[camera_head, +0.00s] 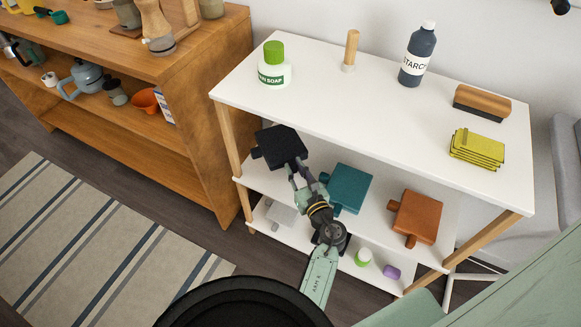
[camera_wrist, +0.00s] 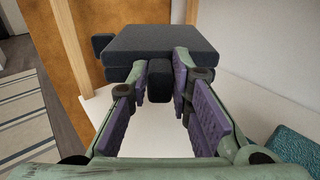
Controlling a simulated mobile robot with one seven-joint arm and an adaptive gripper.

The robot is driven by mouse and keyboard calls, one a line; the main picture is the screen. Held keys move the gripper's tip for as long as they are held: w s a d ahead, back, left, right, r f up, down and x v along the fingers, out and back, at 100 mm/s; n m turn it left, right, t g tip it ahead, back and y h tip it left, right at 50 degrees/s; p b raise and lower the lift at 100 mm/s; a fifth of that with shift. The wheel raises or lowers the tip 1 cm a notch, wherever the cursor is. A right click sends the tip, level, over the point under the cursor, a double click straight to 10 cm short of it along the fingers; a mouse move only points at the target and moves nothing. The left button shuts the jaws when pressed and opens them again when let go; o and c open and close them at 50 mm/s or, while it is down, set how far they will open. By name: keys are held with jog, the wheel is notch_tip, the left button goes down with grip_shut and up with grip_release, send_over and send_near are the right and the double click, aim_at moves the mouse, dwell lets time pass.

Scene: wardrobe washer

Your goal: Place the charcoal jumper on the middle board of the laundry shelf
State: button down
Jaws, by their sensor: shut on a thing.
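The charcoal jumper (camera_head: 280,146) is a dark folded block with small tabs. My gripper (camera_head: 301,181) is shut on one of its tabs and holds it at the left end of the laundry shelf (camera_head: 384,102), near the left post. In the wrist view the jumper (camera_wrist: 168,45) sits just past the purple-padded fingers of my gripper (camera_wrist: 160,80), over the white middle board (camera_wrist: 150,130). I cannot tell whether the jumper touches the board. In the head view the middle board (camera_head: 372,226) also bears a teal folded garment (camera_head: 348,187) and an orange-brown one (camera_head: 416,216).
The bottom board holds a light grey garment (camera_head: 284,215) and small items. A wooden cabinet (camera_head: 175,110) stands at left.

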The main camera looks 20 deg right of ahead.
jog(key=shift+s+f+b, duration=0.15)
jog(key=shift+b, duration=0.3)
notch_tip(320, 180, down, 8)
jog(key=b, duration=0.7)
jog(key=c, duration=1.4)
grip_release()
jog(key=shift+o, duration=0.2)
notch_tip(320, 180, up, 10)
jog(key=p, duration=0.8)
